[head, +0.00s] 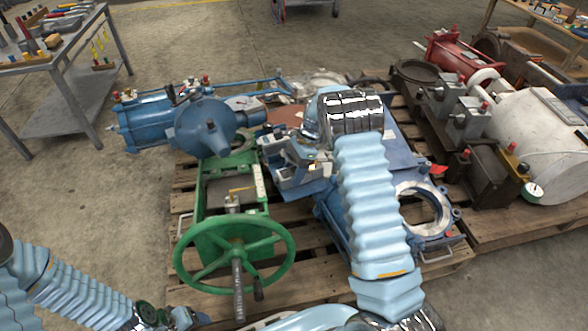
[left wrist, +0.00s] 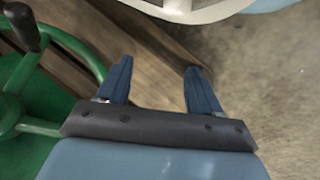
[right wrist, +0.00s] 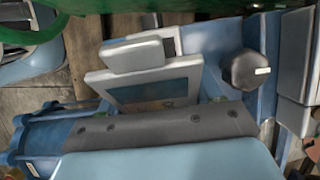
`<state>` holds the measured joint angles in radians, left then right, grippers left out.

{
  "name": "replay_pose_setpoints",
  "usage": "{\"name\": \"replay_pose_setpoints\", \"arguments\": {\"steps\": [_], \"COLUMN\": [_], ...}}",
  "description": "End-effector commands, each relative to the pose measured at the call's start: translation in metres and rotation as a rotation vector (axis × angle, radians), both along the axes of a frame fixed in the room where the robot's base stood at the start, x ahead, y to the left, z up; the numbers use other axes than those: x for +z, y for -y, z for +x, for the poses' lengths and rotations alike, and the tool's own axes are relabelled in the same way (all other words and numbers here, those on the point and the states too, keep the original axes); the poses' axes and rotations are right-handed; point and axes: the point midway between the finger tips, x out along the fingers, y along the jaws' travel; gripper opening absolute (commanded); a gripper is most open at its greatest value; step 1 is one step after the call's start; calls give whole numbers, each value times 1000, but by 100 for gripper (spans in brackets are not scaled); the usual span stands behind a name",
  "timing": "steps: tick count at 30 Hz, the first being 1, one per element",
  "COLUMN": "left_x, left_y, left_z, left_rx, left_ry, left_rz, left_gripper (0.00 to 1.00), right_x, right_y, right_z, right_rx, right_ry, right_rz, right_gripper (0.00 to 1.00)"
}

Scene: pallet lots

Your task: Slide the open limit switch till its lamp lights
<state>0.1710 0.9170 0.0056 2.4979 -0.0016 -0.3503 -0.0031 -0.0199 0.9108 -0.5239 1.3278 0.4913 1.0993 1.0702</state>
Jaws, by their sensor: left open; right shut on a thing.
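The green valve frame (head: 205,200) with its handwheel (head: 235,255) stands on the pallet. A small grey box (head: 232,203) sits on the frame, with a yellow strip behind it. My right gripper (head: 283,160) is at the grey, panelled part of the blue unit just right of the green frame. The right wrist view shows a grey block (right wrist: 132,56) above a grey-rimmed dark panel (right wrist: 150,92); the right fingertips are hidden there, and the gripper appears shut on the block. My left gripper (left wrist: 157,82) is open and empty beside the handwheel (left wrist: 45,55). I see no lit lamp.
A dark knob (right wrist: 245,70) with a white mark stands right of the panel. A blue cylinder (head: 150,122) lies behind the green frame. A white drum (head: 540,130) is on the right pallet. A tool table (head: 70,50) stands back left; floor between is clear.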

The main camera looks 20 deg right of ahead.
Motion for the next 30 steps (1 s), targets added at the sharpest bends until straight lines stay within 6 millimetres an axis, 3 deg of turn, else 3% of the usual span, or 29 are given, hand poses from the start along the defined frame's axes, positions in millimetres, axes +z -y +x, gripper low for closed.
{"name": "replay_pose_setpoints", "arguments": {"steps": [2,3,6,17,20,30], "left_x": [-1,-1,-1,1,4,17], "left_y": [0,0,0,0,0,-2], "left_z": [0,0,0,0,0,0], "left_rx": [0,0,0,0,0,2], "left_ry": [0,0,-1,0,0,3], "left_rz": [0,0,0,0,1,5], "left_gripper": [65,65,65,65,65,65], "right_x": [0,0,0,5,19,94], "right_y": [1,1,1,2,8,39], "right_z": [0,0,0,0,2,6], "right_rx": [-1,-1,-1,0,-2,-1], "right_ry": [0,0,1,1,4,4], "right_rz": [-1,-1,0,0,0,-1], "right_gripper": [9,67,82,83,83,83]}}
